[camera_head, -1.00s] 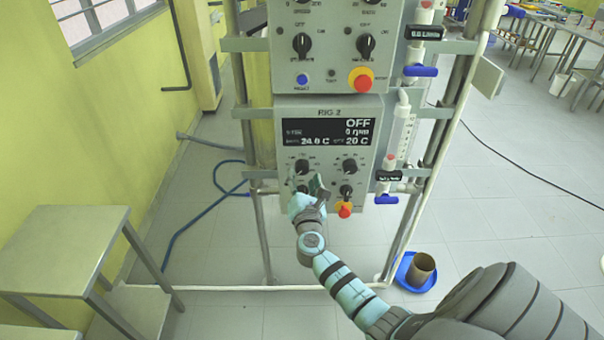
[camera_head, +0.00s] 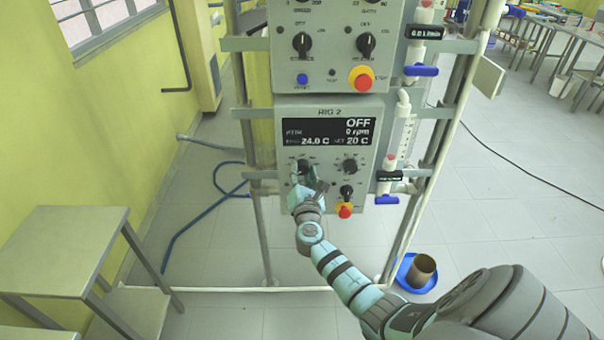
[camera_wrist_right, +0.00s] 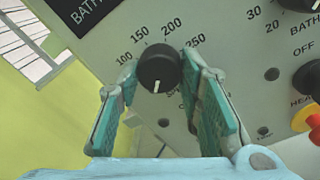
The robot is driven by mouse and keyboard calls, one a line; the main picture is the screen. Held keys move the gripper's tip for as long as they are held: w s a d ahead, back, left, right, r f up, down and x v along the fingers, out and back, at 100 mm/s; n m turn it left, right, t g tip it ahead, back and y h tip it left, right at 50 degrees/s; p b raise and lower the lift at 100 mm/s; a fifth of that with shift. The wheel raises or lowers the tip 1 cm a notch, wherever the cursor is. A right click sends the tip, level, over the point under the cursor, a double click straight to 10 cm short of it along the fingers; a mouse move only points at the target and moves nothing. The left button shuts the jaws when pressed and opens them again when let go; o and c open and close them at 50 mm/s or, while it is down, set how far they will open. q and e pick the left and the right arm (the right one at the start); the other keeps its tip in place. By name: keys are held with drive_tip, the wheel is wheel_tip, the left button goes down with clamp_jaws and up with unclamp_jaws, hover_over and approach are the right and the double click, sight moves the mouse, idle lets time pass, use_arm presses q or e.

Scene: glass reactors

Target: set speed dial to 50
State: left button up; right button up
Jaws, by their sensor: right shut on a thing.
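The speed dial (camera_wrist_right: 158,68) is a black round knob on the RIG 2 panel (camera_head: 283,135). In the wrist view its white pointer mark faces the bottom of the picture, away from the printed 100, 150, 200 and 250. My right gripper (camera_wrist_right: 160,85) has a teal-padded finger on each side of the dial and is shut on it. In the head view the right gripper (camera_head: 307,183) is at the lower left of the panel and partly hides the dial. The display (camera_head: 327,132) reads OFF, 0 rpm, 24.0 C and 20 C. My left gripper is not in view.
Another dial (camera_head: 350,166), a black switch (camera_head: 347,191) and a red-and-yellow stop button (camera_head: 345,210) lie right of the gripper. A second control box (camera_head: 330,50) is above. Blue-handled valves (camera_head: 387,199) stand at the right.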

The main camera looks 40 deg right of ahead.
drive_tip(key=m+b, duration=0.4)
drive_tip(key=shift+f+m, duration=0.2)
drive_tip(key=shift+m, duration=0.2)
drive_tip(key=shift+a+r+m+h+b, duration=0.15)
drive_tip(key=shift+m+h+b, duration=0.15)
drive_tip(key=shift+m+b, duration=1.35)
drive_tip(key=shift+m, duration=0.45)
drive_tip(key=o, duration=1.2)
drive_tip(key=shift+c, duration=0.2)
drive_tip(key=v, duration=1.1)
drive_tip(key=shift+s+a, duration=0.25)
drive_tip(key=shift+s, duration=0.05)
